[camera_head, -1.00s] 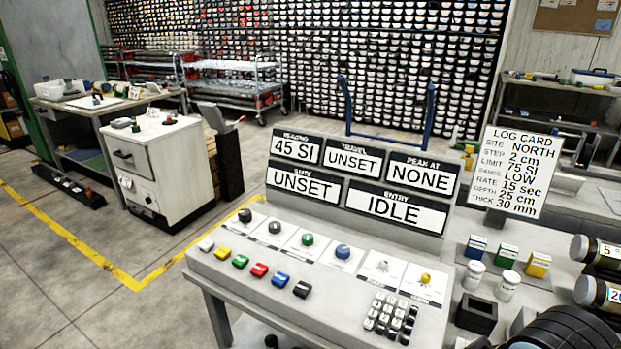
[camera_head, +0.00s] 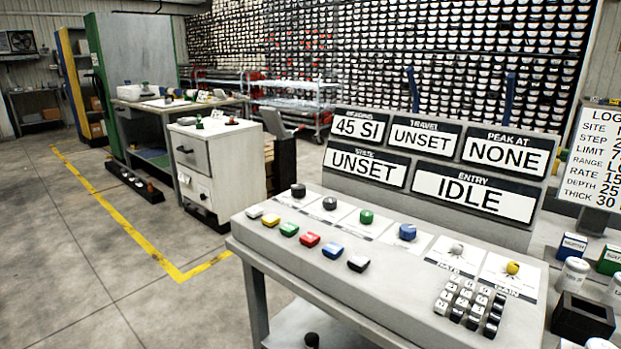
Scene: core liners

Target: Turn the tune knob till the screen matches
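The console (camera_head: 385,303) stands at centre right. Its screen panel reads 45 SI (camera_head: 357,127), TRAVEL UNSET (camera_head: 421,137), PEAK AT NONE (camera_head: 505,153), STATE UNSET (camera_head: 365,166) and ENTRY IDLE (camera_head: 472,195). Its knobs are black (camera_head: 298,190), dark grey (camera_head: 329,203), green (camera_head: 366,216), blue (camera_head: 407,232), grey (camera_head: 457,249) and yellow (camera_head: 513,267). Labels under the first four are too small to read, so I cannot tell which is the tune knob. The log card (camera_head: 600,155) is cut off by the right edge. Neither gripper shows.
Coloured keys (camera_head: 310,239) and a number keypad (camera_head: 470,303) lie along the console's front. A black open box (camera_head: 582,318) and white jars (camera_head: 572,273) stand to its right. A grey cabinet (camera_head: 217,170) stands behind left. The floor (camera_head: 110,270) at left is clear.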

